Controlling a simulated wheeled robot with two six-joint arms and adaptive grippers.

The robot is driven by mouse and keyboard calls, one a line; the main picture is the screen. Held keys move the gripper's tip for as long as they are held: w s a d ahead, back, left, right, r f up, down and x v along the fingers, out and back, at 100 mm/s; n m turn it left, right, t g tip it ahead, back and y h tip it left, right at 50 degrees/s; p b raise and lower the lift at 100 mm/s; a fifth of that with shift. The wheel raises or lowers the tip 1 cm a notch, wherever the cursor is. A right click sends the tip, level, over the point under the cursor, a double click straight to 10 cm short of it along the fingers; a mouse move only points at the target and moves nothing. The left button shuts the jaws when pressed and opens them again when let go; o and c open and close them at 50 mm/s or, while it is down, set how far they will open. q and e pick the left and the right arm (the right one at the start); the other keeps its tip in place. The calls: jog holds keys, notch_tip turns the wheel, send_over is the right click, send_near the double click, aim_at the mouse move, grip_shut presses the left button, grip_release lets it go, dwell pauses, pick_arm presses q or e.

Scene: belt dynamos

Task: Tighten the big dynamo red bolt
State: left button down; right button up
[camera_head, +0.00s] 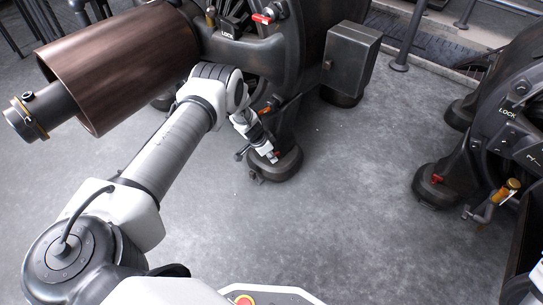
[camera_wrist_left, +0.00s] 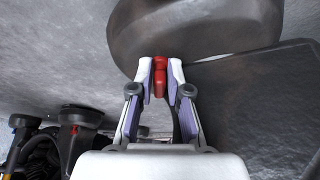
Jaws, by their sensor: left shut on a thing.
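The big dynamo (camera_head: 283,55) is a dark metal machine at the top of the head view. Its round foot (camera_head: 272,168) stands on the floor, and a dark rounded part of it (camera_wrist_left: 195,25) fills the top of the wrist view. My left gripper (camera_head: 271,155) is at that foot. In the left wrist view its pale fingertips (camera_wrist_left: 160,80) are shut on the red bolt (camera_wrist_left: 159,77), one on each side, right at the edge of the dark part. The bolt is mostly hidden by the fingers in the head view. My right gripper is not seen.
A large brown cylinder (camera_head: 118,65) lies left of the dynamo, above my left arm. Another dark machine (camera_head: 500,130) with a red bolt (camera_head: 437,179) at its foot stands at the right. The grey floor (camera_head: 340,220) between them is clear.

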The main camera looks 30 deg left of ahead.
pick_arm(q)
jog(key=c, duration=1.1)
grip_release()
jog(key=shift+c, duration=0.2)
jog(key=shift+d+n+t+y, duration=0.3)
jog(key=shift+n+y, duration=0.1)
jog(key=shift+n, duration=0.7)
jog(key=p+v, duration=0.5)
jog(key=v, duration=0.3)
jog(key=s+d+r+n+g+h+p, duration=0.1)
jog(key=s+d+r+p, duration=0.4)
jog(key=s+d+p, duration=0.1)
jog(key=s+d+r+n+g+h+p, duration=0.1)
jog(key=s+d+r+n+p, duration=0.1)
jog(key=s+d+r+p, duration=0.4)
jog(key=s+d, duration=0.3)
jog(key=s, duration=0.1)
jog(key=shift+s+r, duration=0.25)
jog(key=shift+s, duration=0.15)
